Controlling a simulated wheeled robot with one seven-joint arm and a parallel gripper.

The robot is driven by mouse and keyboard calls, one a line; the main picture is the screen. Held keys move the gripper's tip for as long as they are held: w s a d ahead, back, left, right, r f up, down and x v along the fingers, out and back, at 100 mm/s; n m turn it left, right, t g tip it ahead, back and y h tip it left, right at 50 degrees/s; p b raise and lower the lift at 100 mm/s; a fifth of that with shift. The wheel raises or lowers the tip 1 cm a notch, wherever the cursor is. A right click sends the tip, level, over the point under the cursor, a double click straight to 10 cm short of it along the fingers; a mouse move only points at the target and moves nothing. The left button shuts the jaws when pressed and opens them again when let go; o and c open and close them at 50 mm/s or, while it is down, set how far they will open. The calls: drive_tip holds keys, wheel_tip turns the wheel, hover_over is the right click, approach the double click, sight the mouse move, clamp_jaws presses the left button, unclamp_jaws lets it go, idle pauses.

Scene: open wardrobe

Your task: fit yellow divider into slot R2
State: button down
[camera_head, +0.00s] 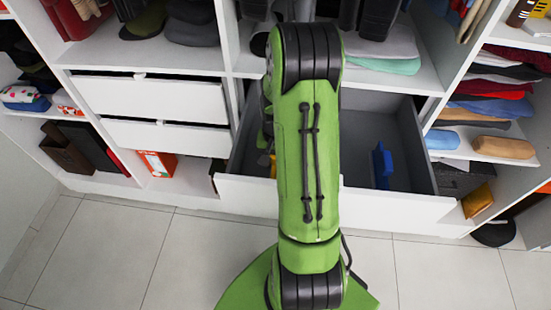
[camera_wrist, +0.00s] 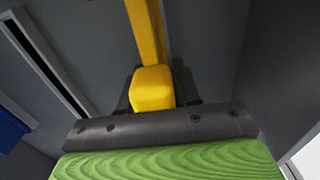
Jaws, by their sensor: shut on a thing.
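The yellow divider (camera_wrist: 146,30) is held in my gripper (camera_wrist: 154,88), whose dark fingers stand on either side of its yellow block in the wrist view. A small yellow piece (camera_head: 272,165), likely the same divider, shows at the left edge of my arm in the head view. It is inside or above the open drawer (camera_head: 352,132). My arm hides the gripper and most of the divider there. A pale strip with a long dark slot (camera_wrist: 48,62) runs at the left of the wrist view. I cannot tell which slot is R2, or whether the divider touches one.
A blue divider (camera_head: 382,165) stands in the drawer's right part; blue also shows in the wrist view (camera_wrist: 10,130). The drawer's white front (camera_head: 390,207) lies under my arm. Shut drawers (camera_head: 150,97) are at left, shelves of folded clothes (camera_head: 485,108) at right.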

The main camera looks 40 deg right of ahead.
drive_tip(key=shift+r+p, duration=0.9)
drive_tip(key=shift+r, duration=0.35)
idle(0.7)
drive_tip(key=shift+r+p, duration=1.5)
drive_tip(key=shift+r, duration=0.5)
drive_tip(key=shift+r, duration=0.2)
wheel_tip(320, 180, up, 2)
drive_tip(key=shift+s+d+r+p, duration=0.1)
drive_tip(key=shift+d+r+p, duration=0.05)
drive_tip(key=shift+p, duration=0.95)
drive_tip(key=s+d+f+b, duration=0.1)
drive_tip(key=s+d+b, duration=0.1)
drive_tip(key=s+d, duration=0.7)
drive_tip(key=shift+s+f+b, duration=0.3)
drive_tip(key=shift+s+f, duration=0.05)
drive_tip(key=shift+s, duration=1)
drive_tip(key=shift+f+b, duration=2.15)
drive_tip(key=shift+f, duration=0.25)
